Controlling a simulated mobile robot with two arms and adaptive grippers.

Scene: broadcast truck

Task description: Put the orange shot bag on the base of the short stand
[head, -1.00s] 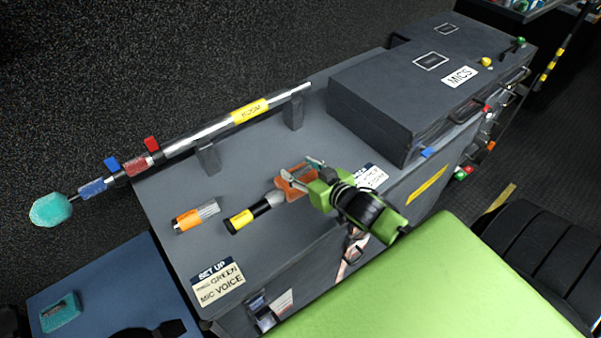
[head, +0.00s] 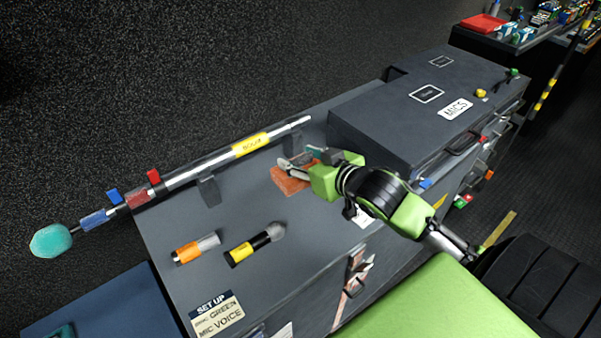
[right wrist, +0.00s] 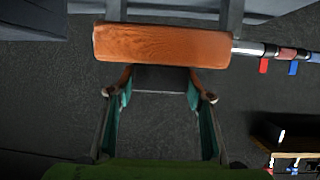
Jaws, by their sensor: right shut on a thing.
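The orange shot bag (head: 290,182) is at my right gripper (head: 308,160), over the grey case top near the boom pole's right end. In the right wrist view the bag (right wrist: 162,43) is a wide orange block across the top. My right gripper (right wrist: 158,98) is shut on it; its teal-padded fingers reach to narrow orange parts below the block. Whether the bag touches the case top is hard to tell. The short stand and its base cannot be made out in either view. My left gripper is out of view.
An orange-banded microphone (head: 195,248) and a yellow-banded microphone (head: 255,244) lie on the case top. A boom pole (head: 225,155) rests on supports along the back. The dark MICS case (head: 420,105) stands right of the bag. A set-up card (head: 217,316) lies front left.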

